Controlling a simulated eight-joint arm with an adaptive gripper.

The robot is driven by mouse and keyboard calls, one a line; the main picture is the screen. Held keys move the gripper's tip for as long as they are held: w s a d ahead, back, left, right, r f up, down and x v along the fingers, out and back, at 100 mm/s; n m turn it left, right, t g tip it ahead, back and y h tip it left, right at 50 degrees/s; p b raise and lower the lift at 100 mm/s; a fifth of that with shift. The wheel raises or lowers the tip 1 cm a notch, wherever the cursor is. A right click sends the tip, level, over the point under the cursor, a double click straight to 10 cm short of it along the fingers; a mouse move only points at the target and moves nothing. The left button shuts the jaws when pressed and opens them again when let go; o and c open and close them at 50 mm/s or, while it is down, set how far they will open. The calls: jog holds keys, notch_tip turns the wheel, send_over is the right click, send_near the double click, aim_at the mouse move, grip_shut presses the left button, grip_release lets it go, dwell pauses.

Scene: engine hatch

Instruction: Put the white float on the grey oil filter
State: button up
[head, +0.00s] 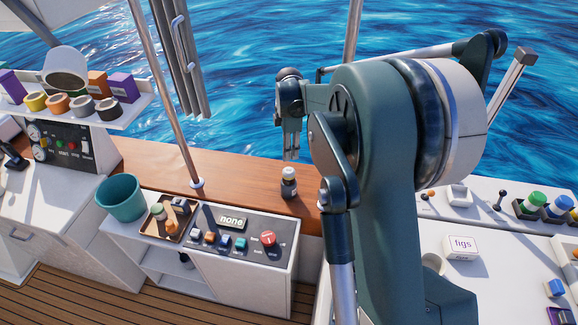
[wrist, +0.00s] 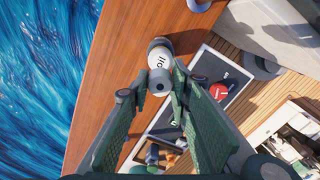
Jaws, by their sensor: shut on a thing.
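My gripper (head: 291,150) points down above the filter, with a small gap in the head view. In the wrist view my gripper (wrist: 154,86) has its fingers on either side of a small pale piece with a dark round mark. This appears to be the white float (wrist: 158,77), held in line with the filter. The fingers partly hide it, and its outline merges with the filter.
A control panel (head: 238,238) with coloured buttons is in front of the ledge. A teal bucket (head: 120,198) and a brown tray (head: 165,220) stand to its left. A metal post (head: 178,110) rises left of the filter. The ledge beside the filter is clear.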

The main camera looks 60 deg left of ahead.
aim_at(289, 170)
jog(key=shift+f, duration=1.95)
jog(key=shift+f, duration=1.9)
jog(key=shift+f, duration=0.15)
jog(key=o, duration=0.7)
notch_tip(289, 170, up, 12)
jog(key=shift+r, duration=0.2)
